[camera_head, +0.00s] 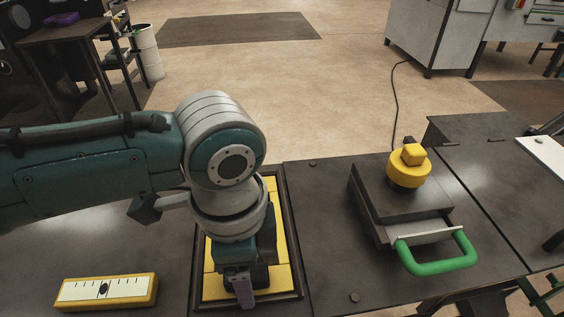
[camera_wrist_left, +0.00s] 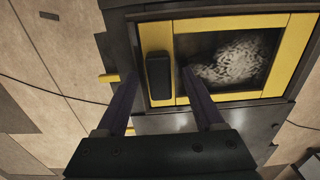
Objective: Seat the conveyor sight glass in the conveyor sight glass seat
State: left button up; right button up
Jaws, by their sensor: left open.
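A yellow-framed window panel (camera_wrist_left: 232,97) lies in a dark surround in the left wrist view; it looks like the conveyor sight glass in its seat area, but I cannot tell where glass and seat divide. Pale chips show through it. A black grip block (camera_wrist_left: 159,78) stands on the panel's yellow left part. My left gripper (camera_wrist_left: 160,74) is open, its purple fingertips on either side of the block; I cannot tell whether they touch. In the head view the yellow panel (camera_head: 214,287) lies flat in the table, partly hidden by my left gripper (camera_head: 243,290) and arm.
A yellow block with a white scale face (camera_head: 105,291) lies at the front left of the dark table (camera_head: 325,240). A dark box (camera_head: 372,205) with a yellow knob (camera_head: 408,168) and green handle (camera_head: 437,257) stands to the right. The table between is clear.

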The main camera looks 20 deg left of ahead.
pick_arm(q)
notch_tip(320, 180, up, 9)
jog(key=shift+r+p, duration=0.1)
jog(key=shift+p, duration=0.75)
jog(key=shift+r, duration=0.4)
